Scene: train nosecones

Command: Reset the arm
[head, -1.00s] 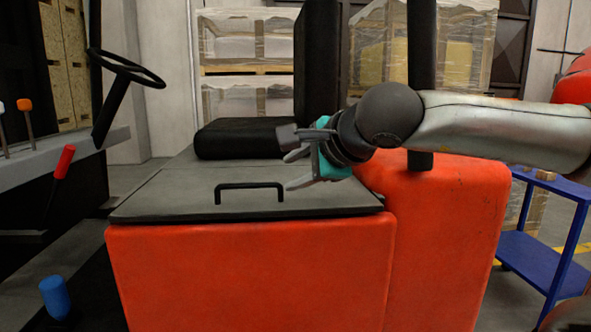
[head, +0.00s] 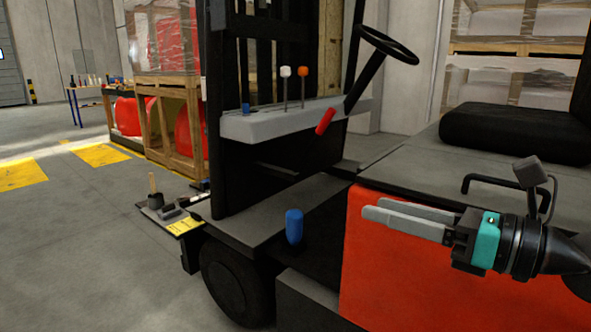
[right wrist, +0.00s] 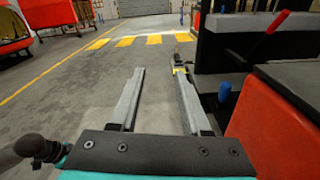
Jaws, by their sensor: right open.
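My right gripper (head: 408,222) is at the right of the head view, in front of the red side panel (head: 385,285) of a forklift. Its two grey fingers point left and hold nothing. In the right wrist view its fingers (right wrist: 158,100) are spread apart, with bare floor showing between them. The black lid handle (head: 490,182) on the grey cover is behind the gripper. My left gripper is in neither view.
The forklift has a steering wheel (head: 388,44), a red lever (head: 326,121), a blue knob (head: 294,226) and a black seat (head: 515,133). Wooden crates (head: 172,125) with red parts stand at the back left. The floor (head: 90,240) at left is clear.

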